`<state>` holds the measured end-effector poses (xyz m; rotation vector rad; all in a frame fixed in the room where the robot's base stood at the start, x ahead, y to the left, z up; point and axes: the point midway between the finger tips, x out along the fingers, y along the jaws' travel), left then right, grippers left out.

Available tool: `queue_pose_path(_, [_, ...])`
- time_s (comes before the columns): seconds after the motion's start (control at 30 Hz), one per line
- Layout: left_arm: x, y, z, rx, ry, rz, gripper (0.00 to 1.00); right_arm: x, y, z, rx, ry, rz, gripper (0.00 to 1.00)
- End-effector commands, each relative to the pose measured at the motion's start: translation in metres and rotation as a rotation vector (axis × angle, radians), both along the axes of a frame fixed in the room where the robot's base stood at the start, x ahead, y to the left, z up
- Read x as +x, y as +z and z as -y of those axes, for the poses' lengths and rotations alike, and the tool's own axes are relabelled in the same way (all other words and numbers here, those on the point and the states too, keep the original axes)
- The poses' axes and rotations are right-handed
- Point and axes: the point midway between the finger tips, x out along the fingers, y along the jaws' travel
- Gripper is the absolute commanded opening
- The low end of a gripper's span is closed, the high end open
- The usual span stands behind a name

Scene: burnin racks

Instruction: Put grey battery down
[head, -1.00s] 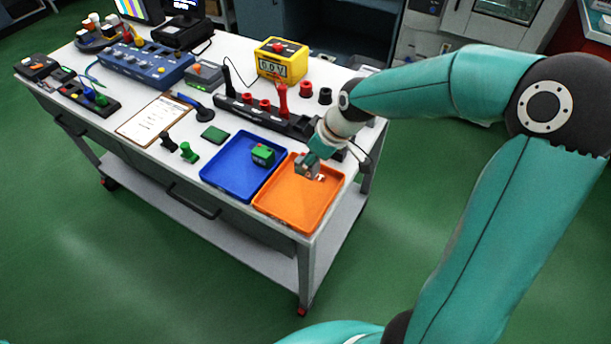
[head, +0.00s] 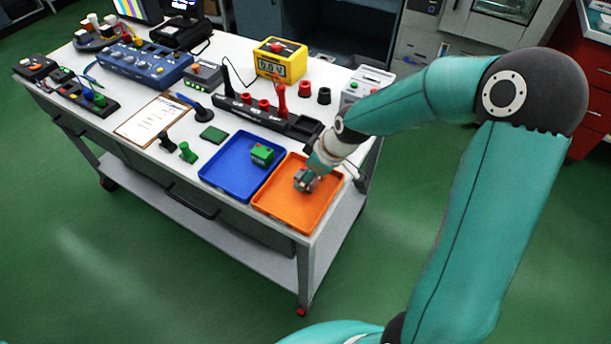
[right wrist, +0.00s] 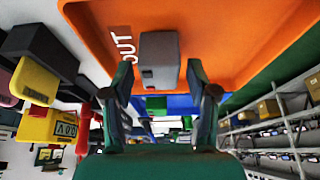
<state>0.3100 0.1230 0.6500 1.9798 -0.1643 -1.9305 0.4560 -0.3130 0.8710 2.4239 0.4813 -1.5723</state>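The grey battery (head: 303,183) is in the orange tray (head: 279,208) at the table's front right corner. In the right wrist view the battery (right wrist: 160,58) appears to rest on the tray floor beside the letters "OUT". My right gripper (head: 309,181) is low over the tray, around the battery. In the right wrist view its two fingers (right wrist: 160,68) are spread, one on each side of the battery, with a small gap on both sides. The underside of the battery is hidden. My left gripper is not in view.
A blue tray (head: 221,179) with a green battery (head: 262,155) stands left of the orange tray. Behind are a black block with red posts (head: 250,107) and a yellow meter (head: 281,61). A clipboard (head: 150,120) lies further left.

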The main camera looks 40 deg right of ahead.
Motion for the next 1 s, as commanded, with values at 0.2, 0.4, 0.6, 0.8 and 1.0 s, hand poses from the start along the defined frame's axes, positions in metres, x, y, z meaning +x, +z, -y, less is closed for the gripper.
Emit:
queue_pose_path(0.2, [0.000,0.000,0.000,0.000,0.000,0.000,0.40,0.000,0.000,0.000,0.000,0.000,0.000,0.64])
queue_pose_path(0.4, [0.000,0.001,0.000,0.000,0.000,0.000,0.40,-0.001,0.005,0.001,-0.001,-0.001,0.002,0.64])
queue_pose_path(0.6, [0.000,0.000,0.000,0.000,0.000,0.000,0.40,-0.011,0.031,0.005,-0.001,-0.002,0.006,0.64])
queue_pose_path(0.8, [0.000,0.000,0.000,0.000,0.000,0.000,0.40,-0.026,0.068,0.012,-0.003,-0.002,0.007,0.64])
queue_pose_path(1.0, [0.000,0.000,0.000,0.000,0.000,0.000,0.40,-0.039,0.098,0.017,-0.002,-0.003,0.005,0.64])
